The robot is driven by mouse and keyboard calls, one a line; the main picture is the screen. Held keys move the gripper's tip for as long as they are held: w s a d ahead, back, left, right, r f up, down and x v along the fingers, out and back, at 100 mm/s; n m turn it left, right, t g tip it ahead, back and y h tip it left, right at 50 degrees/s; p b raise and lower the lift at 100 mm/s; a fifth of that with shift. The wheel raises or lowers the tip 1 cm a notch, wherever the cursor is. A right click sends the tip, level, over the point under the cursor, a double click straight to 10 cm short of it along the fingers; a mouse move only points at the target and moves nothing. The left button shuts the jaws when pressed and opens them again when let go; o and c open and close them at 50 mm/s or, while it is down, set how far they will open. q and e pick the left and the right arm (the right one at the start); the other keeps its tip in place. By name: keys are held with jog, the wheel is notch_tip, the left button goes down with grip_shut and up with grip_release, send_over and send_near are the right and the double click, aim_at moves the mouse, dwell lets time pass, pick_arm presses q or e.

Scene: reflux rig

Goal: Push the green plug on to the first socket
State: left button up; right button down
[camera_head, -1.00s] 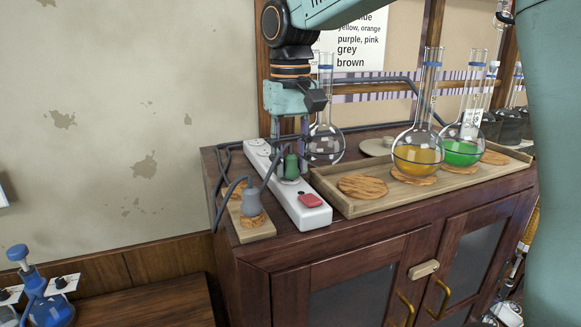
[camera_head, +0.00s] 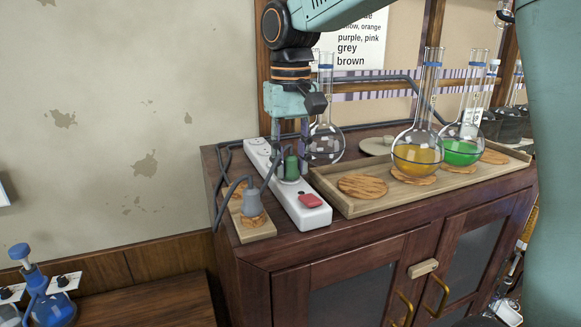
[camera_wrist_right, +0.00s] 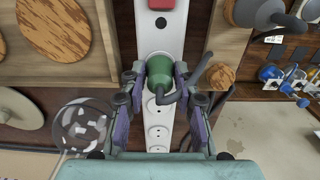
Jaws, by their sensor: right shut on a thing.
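The green plug (camera_head: 291,167) stands upright over the socket nearest the red switch on the white power strip (camera_head: 315,217). A grey cord leaves its side. My right gripper (camera_head: 289,158) comes down from above, shut on the plug. In the right wrist view, the green plug (camera_wrist_right: 160,72) sits between the two fingers of my right gripper (camera_wrist_right: 161,82). A pale socket rim shows around it; I cannot tell whether the plug is fully seated. Several empty sockets (camera_wrist_right: 157,132) line the strip behind it. My left gripper is not in view.
A grey plug (camera_head: 252,203) stands on a wooden board (camera_head: 258,232) left of the strip. A wooden tray (camera_head: 352,207) with flasks of orange (camera_head: 416,157) and green liquid (camera_head: 461,152) lies to the right. A clear flask (camera_head: 326,146) stands close behind the gripper.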

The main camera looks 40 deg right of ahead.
aim_at(291, 156)
jog(key=shift+f, duration=0.1)
dwell(0.3)
jog(key=c, duration=0.9)
grip_release()
notch_tip(291, 156, up, 12)
jog(key=shift+s, duration=0.1)
